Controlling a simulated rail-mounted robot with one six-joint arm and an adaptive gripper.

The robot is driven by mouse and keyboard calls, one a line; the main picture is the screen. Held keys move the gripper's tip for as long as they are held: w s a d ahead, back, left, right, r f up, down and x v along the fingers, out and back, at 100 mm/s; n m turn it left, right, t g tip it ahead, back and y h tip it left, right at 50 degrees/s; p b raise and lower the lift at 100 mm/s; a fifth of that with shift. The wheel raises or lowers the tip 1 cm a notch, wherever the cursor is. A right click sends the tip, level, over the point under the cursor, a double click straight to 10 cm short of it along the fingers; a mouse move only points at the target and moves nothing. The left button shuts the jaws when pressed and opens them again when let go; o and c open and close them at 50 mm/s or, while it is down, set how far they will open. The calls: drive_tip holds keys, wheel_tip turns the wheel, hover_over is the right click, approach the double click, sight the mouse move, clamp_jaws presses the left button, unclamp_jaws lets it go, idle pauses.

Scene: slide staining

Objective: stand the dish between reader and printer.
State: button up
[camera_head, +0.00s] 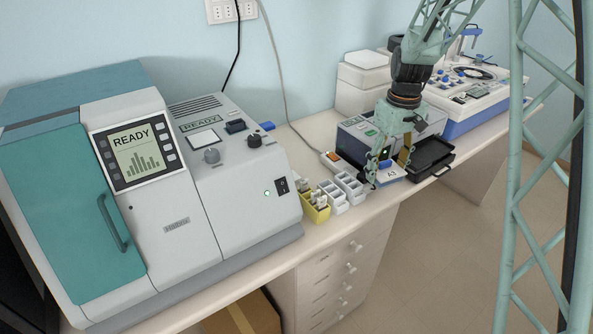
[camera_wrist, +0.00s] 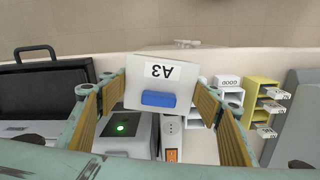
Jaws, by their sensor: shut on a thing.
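A white, flat-faced dish (camera_wrist: 140,95) labelled A3, with a blue block on its face, sits between the two finger pads of my gripper (camera_wrist: 164,98) in the wrist view. In the head view my gripper (camera_head: 388,162) points down at the bench's front edge, shut on this dish (camera_head: 391,174); the fingers hide part of it. A small grey device (camera_head: 349,143) stands just behind the gripper. A large teal-and-grey machine with a READY screen (camera_head: 134,152) stands at left. I cannot tell which devices are the reader and printer.
White racks (camera_head: 350,185) and a yellow rack (camera_head: 314,207) holding slides stand left of the gripper. A black tray (camera_head: 430,155) lies to its right. A blue-and-white machine (camera_head: 475,90) is at the far right. Drawers are below the bench.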

drive_tip(key=shift+a+r, duration=0.1)
drive_tip(key=a+r+p, duration=0.3)
drive_tip(key=a+p, duration=0.3)
drive_tip(key=n+p, duration=0.2)
drive_tip(key=p, duration=0.2)
hover_over(301, 162)
drive_tip(key=f, duration=0.1)
drive_tip(key=shift+f, duration=0.1)
idle(0.4)
drive_tip(key=shift+f, duration=0.15)
drive_tip(key=shift+f+p, duration=0.35)
drive_tip(key=shift+f, duration=2.65)
drive_tip(key=shift+f, duration=0.1)
drive_tip(key=shift+f, duration=1.8)
